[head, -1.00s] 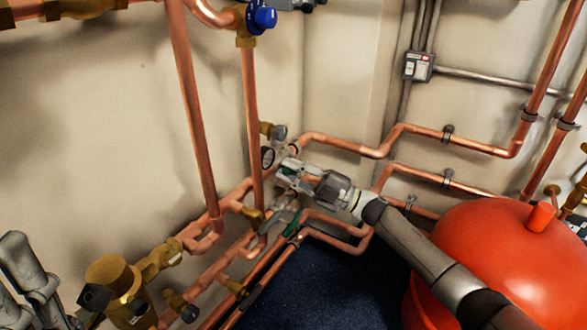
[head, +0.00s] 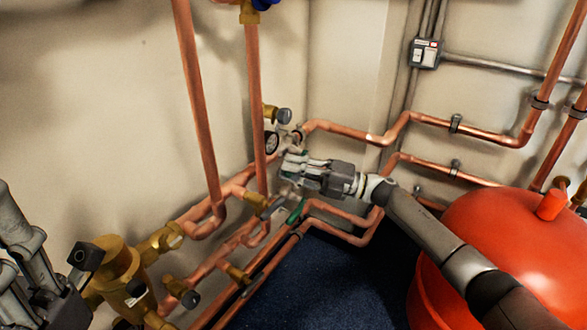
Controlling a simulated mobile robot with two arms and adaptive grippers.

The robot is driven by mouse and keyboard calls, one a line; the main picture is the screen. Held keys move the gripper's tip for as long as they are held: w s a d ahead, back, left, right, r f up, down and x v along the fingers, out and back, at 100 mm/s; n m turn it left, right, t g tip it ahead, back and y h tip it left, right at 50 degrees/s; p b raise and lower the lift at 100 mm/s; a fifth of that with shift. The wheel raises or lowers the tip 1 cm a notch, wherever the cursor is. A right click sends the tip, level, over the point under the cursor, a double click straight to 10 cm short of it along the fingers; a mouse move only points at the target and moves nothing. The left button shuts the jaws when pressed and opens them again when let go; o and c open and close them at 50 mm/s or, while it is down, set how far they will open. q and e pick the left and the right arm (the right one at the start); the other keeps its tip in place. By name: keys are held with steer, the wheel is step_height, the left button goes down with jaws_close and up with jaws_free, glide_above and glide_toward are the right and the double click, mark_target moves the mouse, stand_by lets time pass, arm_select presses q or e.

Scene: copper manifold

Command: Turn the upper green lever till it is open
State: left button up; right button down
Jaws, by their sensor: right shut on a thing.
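My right gripper (head: 292,165) reaches in from the lower right and is shut on the upper green lever (head: 303,153) at the pipe corner. Only small bits of green show around the fingers, so the lever's exact angle is hard to tell. A lower green lever (head: 296,212) shows below the gripper, apart from it. My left gripper (head: 22,255) is at the lower left, cut off by the picture edge, away from both levers; its jaws cannot be judged.
A round gauge (head: 271,142) and a brass valve (head: 272,113) sit just behind my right gripper. Copper pipes (head: 205,130) run close around it. A red tank (head: 490,240) stands at the right under my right arm. The dark blue floor (head: 320,285) is clear.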

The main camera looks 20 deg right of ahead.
steer(key=shift+f, duration=0.15)
steer(key=c, duration=1.6)
jaws_free()
steer(key=shift+o, duration=1.1)
